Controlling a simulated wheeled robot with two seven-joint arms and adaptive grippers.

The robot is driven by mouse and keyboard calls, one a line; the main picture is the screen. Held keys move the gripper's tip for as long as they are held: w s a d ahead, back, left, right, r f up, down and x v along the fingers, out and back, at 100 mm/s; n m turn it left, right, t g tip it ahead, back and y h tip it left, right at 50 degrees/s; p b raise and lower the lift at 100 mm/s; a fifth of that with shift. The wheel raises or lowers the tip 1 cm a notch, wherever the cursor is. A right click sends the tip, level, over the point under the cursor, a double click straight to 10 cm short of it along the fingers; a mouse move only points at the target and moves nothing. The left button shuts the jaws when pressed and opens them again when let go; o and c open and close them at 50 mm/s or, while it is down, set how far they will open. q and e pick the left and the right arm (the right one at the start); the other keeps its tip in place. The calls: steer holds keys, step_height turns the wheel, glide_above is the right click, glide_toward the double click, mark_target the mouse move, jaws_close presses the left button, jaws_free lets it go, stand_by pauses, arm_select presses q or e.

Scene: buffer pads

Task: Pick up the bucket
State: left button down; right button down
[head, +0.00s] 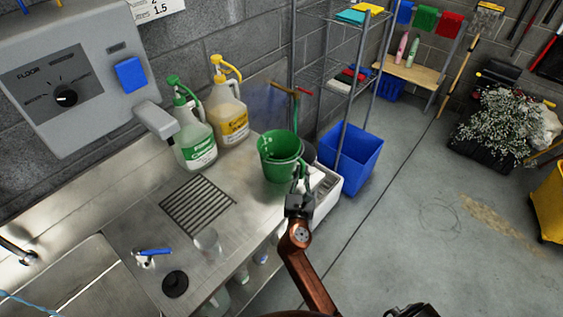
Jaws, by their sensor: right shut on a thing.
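The green bucket (277,162) is upright at the right end of the metal counter (130,215). My right gripper (301,178) is shut on the near right side of the bucket, at its rim or handle; the exact grip is partly hidden by the gripper itself. I cannot tell whether the bucket is touching the counter. My left gripper is not in view.
Two jugs, one green-capped (194,138) and one yellow-capped (228,112), stand left of the bucket. A wire shelf (322,50) and blue bin (350,158) stand behind right. Floor at right is open.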

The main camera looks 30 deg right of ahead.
mark_target(302, 168)
steer(key=shift+r, duration=0.1)
steer(key=shift+r+p, duration=0.3)
steer(key=shift+r, duration=0.15)
step_height(302, 168, up, 3)
steer(key=shift+a+f+p, duration=0.1)
steer(key=shift+f+p, duration=0.1)
steer(key=shift+p, duration=0.5)
steer(key=s+a+r+p, duration=0.3)
steer(key=s+r, duration=0.6)
steer(key=s, duration=0.4)
steer(key=shift+s+r+p, duration=0.2)
steer(key=shift+s+p, duration=0.15)
steer(key=shift+p, duration=0.5)
steer(key=c, duration=2.5)
jaws_free()
jaws_close()
